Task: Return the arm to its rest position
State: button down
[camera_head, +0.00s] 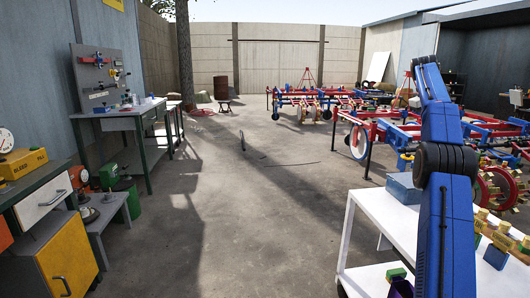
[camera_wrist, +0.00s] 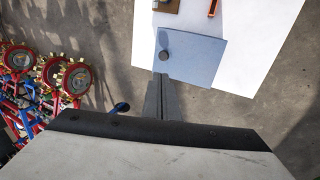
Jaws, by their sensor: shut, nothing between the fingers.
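My blue arm (camera_head: 445,225) rises at the right of the head view, in front of the white cart, and bends at a dark joint high up. My gripper is not visible in the head view. In the wrist view my gripper (camera_wrist: 161,77) shows as two grey fingers shut together, with nothing between them. Its tips overlap the lower left edge of a blue-grey flat piece (camera_wrist: 198,68) on a white top (camera_wrist: 255,50). Whether they touch it cannot be told.
The white cart (camera_head: 367,208) stands at front right. Red and blue planter frames (camera_head: 385,120) with wheels stand behind it. A green workbench (camera_head: 125,118) and a yellow-fronted cabinet (camera_head: 68,262) line the left. An orange tool (camera_wrist: 213,8) lies on the white top.

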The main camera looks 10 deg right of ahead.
jog(key=s+a+r+t, duration=0.1)
jog(key=s+a+r, duration=0.25)
jog(key=a, duration=0.55)
jog(key=s+a+r, duration=0.3)
jog(key=s+a, duration=0.1)
jog(key=a, duration=0.4)
jog(key=s+a+f+t+y, duration=0.1)
jog(key=s+a+f+t, duration=0.15)
jog(key=s+a, duration=1.15)
jog(key=s+a+f+y, duration=0.1)
jog(key=s+a+f, duration=0.4)
jog(key=s+f, duration=0.4)
jog(key=s+a+f+y, duration=0.1)
jog(key=s+a+f, duration=0.5)
jog(key=s+f, duration=0.3)
jog(key=s+a+f, duration=0.6)
jog(key=s+f, duration=0.3)
jog(key=s, duration=0.4)
jog(key=shift+s+f+t+y, duration=0.2)
jog(key=shift+s+t+y, duration=0.15)
jog(key=shift+s+y, duration=0.05)
jog(key=shift+s+a, duration=0.1)
jog(key=shift+s, duration=0.05)
